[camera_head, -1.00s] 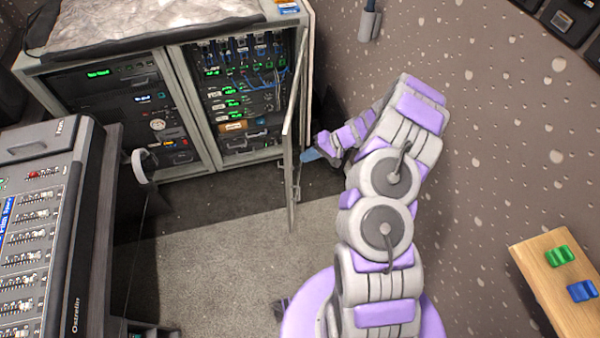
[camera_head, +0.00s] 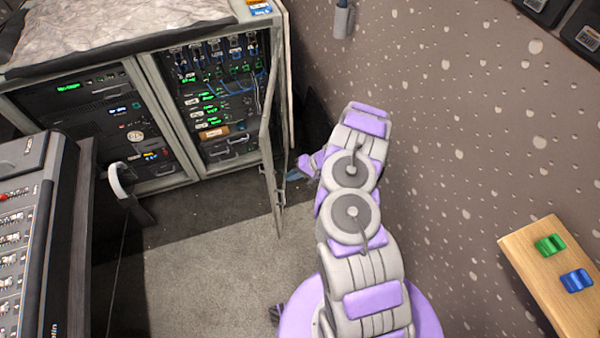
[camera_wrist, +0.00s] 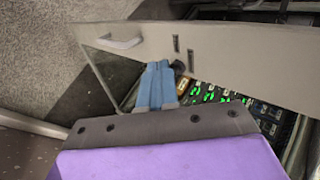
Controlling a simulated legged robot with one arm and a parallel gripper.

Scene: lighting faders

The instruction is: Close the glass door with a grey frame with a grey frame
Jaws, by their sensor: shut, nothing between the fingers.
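The glass door with a grey frame (camera_head: 272,160) stands open from the right side of the rack cabinet, seen nearly edge-on in the head view. In the wrist view its grey frame (camera_wrist: 225,62) crosses the upper part, with a handle (camera_wrist: 121,41) at the left. My gripper (camera_head: 294,175) is low on the right side of the door in the head view. In the wrist view my gripper's blue fingers (camera_wrist: 157,85) are together and empty, close to the door frame. I cannot tell whether they touch it.
The cabinet's open bay (camera_head: 215,100) holds lit equipment and blue cables. A mixing console (camera_head: 40,240) stands at the left. A speckled wall (camera_head: 450,130) is close on the right, with a wooden shelf (camera_head: 555,285) bearing green and blue blocks. The carpet (camera_head: 200,270) before the cabinet is clear.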

